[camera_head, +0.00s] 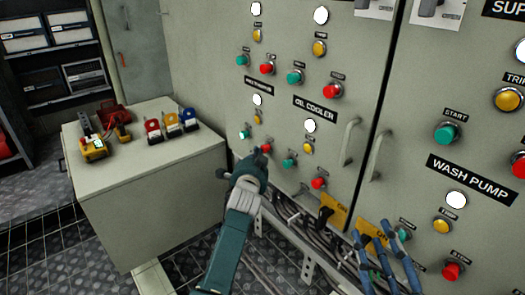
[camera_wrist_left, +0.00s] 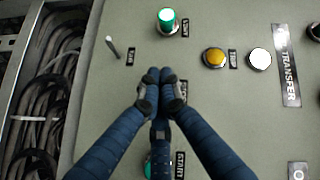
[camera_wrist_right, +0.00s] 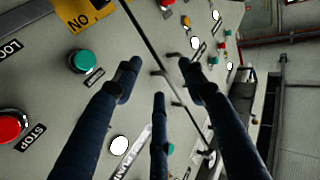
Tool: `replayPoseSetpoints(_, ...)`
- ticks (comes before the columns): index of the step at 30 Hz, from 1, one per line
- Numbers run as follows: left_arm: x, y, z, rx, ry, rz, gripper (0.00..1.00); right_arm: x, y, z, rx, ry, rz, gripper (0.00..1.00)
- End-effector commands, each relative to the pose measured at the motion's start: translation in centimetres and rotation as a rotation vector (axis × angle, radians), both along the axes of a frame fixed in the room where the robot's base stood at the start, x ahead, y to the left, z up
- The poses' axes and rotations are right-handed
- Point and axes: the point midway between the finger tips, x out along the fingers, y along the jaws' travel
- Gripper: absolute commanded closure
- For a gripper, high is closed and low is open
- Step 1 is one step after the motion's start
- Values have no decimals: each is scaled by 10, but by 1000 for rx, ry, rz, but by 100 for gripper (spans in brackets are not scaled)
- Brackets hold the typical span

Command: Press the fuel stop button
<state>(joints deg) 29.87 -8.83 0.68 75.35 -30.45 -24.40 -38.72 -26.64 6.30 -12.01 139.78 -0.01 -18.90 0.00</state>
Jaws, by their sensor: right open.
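The fuel transfer group sits on the grey-green panel under a black label (camera_head: 258,86) partly readable as "TRANSFER". Its red stop button (camera_head: 265,148) is at its lower right, beside a lit green button (camera_head: 244,135). My left gripper (camera_head: 252,165) is at the red button, fingertips towards the panel. In the left wrist view its fingers (camera_wrist_left: 160,76) are together and cover the spot beside a STOP label (camera_wrist_left: 184,91), hiding the button. I cannot tell whether they touch it. My right gripper (camera_head: 376,234) is open and empty before the lower panel; its spread fingers (camera_wrist_right: 158,72) show in the right wrist view.
The oil cooler label (camera_head: 315,109) and its buttons are to the right, then two door handles (camera_head: 349,142). Cables (camera_head: 290,215) hang below the panel. A cabinet (camera_head: 150,200) at left carries padlocks (camera_head: 170,122) and yellow-red devices (camera_head: 95,148).

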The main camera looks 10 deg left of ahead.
Motion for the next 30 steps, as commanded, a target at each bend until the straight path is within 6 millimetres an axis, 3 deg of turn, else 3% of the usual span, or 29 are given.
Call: replayPoseSetpoints(30,3,-2,0,-1,-1,-1,100,-1,2,11,13,-48,4,58)
